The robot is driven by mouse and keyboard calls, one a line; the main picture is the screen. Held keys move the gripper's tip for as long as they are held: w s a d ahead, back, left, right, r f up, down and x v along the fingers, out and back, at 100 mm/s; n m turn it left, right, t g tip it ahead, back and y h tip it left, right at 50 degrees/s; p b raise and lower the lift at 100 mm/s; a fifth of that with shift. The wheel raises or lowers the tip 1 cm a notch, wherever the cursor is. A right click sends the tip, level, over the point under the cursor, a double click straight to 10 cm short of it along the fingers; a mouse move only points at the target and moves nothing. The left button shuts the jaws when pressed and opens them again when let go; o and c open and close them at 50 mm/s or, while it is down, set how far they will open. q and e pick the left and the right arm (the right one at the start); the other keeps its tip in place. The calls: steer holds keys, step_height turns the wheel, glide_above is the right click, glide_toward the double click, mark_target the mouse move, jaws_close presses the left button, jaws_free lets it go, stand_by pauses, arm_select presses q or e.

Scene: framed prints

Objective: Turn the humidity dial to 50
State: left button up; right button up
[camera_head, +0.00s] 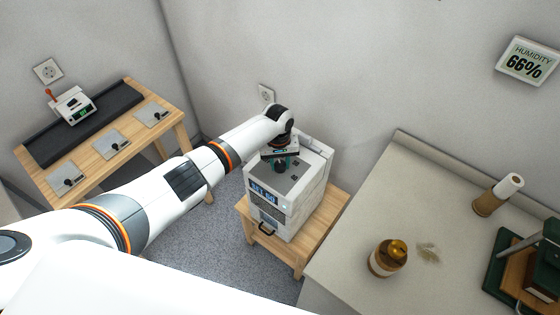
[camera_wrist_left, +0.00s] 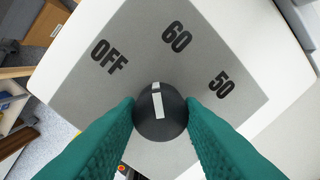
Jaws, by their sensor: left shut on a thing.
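The humidity dial (camera_wrist_left: 160,112) is a round black knob with a white mark, on a grey panel on top of a white box-shaped unit (camera_head: 312,185). The panel carries the labels OFF, 60 and 50. In the left wrist view the white mark points up, nearest to 60 and slightly to its OFF side. My left gripper (camera_head: 280,165) reaches down onto the unit's top. Its green fingers, also in the left wrist view (camera_wrist_left: 160,118), are shut on the dial from both sides. In the head view the gripper hides the dial. My right gripper is not in view.
The unit stands on a small wooden table (camera_head: 246,212). A wall display (camera_head: 527,63) reads HUMIDITY 66%. The right counter (camera_head: 400,190) holds a jar (camera_head: 387,259), a paper roll (camera_head: 498,195) and books. A wooden bench (camera_head: 100,170) with a small device (camera_head: 74,107) stands left.

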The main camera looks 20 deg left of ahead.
arm_select(q)
steer(key=m, duration=0.3)
steer(key=shift+m, duration=0.4)
steer(key=m, duration=0.4)
steer(key=shift+w+m, duration=0.1)
steer(key=shift+m, duration=0.2)
steer(key=m, duration=0.4)
steer(key=shift+b, duration=0.3)
steer(key=shift+m+g, duration=0.3)
steer(key=shift+m, duration=1.6)
steer(key=shift+r, duration=0.1)
steer(key=o, duration=1)
